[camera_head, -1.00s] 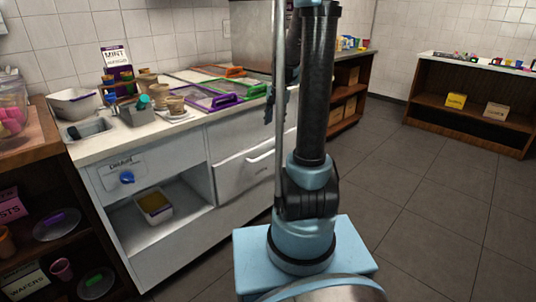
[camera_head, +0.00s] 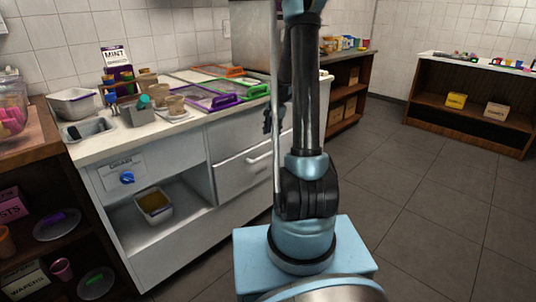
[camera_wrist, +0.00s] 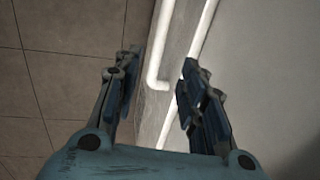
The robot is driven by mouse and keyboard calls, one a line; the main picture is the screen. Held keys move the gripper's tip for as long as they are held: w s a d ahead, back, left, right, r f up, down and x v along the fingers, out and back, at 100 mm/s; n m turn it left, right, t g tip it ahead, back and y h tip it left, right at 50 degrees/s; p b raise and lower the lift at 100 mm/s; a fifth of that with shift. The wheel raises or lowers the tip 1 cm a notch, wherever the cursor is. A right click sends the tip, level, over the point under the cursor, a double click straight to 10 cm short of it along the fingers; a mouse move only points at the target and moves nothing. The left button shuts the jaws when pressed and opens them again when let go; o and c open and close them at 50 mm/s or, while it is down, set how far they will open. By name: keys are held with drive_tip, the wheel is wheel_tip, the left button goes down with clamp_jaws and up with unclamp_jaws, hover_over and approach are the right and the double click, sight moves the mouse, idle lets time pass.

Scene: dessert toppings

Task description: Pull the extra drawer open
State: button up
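The white counter unit has a drawer front (camera_head: 235,175) with a pale bar handle (camera_head: 245,157), partly hidden behind my arm. No label on it is readable, so I cannot tell if this is the extra drawer. The front looks closed, though its right end is hidden. My gripper (camera_head: 268,121) is small and dark beside the counter front, right of the visible handle. In the wrist view my gripper (camera_wrist: 160,78) is open and empty. A white bent bar (camera_wrist: 185,42) runs between and beyond its fingertips; a second pale bar (camera_wrist: 174,118) passes by the right finger. Contact cannot be told.
The countertop holds colored-rim lids (camera_head: 212,98), cups (camera_head: 175,104) and a bowl (camera_head: 73,103). An open compartment with a tub (camera_head: 153,204) lies left of the drawer. A dark shelf (camera_head: 20,215) stands at left. The floor (camera_head: 430,215) at right is clear.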

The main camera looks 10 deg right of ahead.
sight(268, 153)
drive_tip(key=f, duration=0.4)
drive_tip(key=w+a+f, duration=0.1)
drive_tip(key=f, duration=0.3)
drive_tip(key=w+f, duration=0.1)
drive_tip(key=f, duration=0.3)
drive_tip(key=shift+a+f, duration=0.2)
drive_tip(key=shift+f, duration=0.05)
clamp_jaws()
